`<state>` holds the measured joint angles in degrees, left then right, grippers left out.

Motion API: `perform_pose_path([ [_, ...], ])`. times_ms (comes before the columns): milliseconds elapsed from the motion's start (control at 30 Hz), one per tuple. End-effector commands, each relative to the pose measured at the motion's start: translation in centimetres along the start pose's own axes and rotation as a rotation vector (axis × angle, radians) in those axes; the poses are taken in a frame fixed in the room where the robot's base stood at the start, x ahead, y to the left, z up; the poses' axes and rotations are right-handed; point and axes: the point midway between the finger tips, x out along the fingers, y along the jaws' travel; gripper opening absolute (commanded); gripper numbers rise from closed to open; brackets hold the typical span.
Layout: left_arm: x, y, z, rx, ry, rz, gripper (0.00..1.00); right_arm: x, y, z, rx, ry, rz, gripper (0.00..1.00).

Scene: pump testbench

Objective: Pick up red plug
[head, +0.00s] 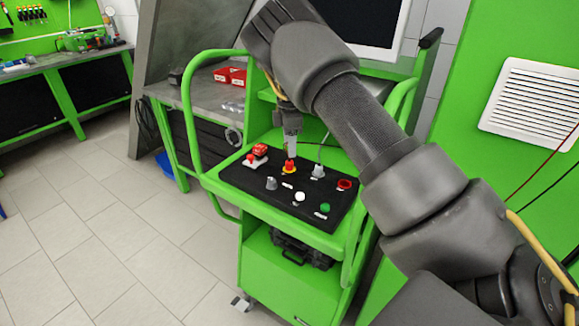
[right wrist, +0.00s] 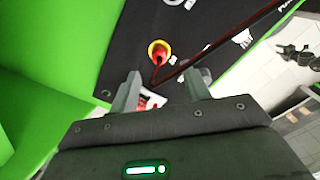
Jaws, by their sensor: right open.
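A black panel (head: 262,183) on the green cart carries the red parts. A red piece in a yellow ring (head: 290,167) sits in it; in the right wrist view the red piece (right wrist: 158,52) lies just beyond the fingertips, and a dark red cable (right wrist: 215,50) runs from close by it to the upper right. A red and white part (head: 257,153) sits at the panel's left; I cannot tell for sure which red part is the plug. My right gripper (head: 292,140) is open above the yellow ring, its fingers (right wrist: 162,88) apart and pointing down. My left gripper is out of view.
The panel also holds a red ring (head: 344,184), a green button (head: 324,208), a white button (head: 299,196) and grey knobs. Green cart rails (head: 190,90) rise at the sides. The floor at left is clear.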

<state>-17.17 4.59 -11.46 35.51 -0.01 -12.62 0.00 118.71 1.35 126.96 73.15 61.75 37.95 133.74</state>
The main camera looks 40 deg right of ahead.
Motion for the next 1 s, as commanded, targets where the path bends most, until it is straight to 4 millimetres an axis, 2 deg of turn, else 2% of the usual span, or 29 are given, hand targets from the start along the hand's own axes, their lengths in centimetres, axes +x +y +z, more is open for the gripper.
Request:
perform_pose_path([
  [233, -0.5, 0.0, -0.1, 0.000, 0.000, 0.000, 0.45, 0.9, 0.0, 0.0, -0.001, -0.002, -0.002, 0.47],
  [400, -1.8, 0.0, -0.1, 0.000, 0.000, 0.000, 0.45, 3.3, 0.2, 0.0, -0.002, -0.003, -0.003, 0.47],
  [533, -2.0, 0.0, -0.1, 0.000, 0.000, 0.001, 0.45, 4.9, 0.2, 0.0, -0.002, -0.001, -0.002, 0.47],
  [833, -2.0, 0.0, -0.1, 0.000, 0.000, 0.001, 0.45, 5.5, 0.2, 0.0, -0.002, 0.000, 0.000, 0.47],
  [1000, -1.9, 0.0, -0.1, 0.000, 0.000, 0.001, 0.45, 5.4, 0.2, 0.0, -0.002, 0.000, 0.000, 0.25],
])
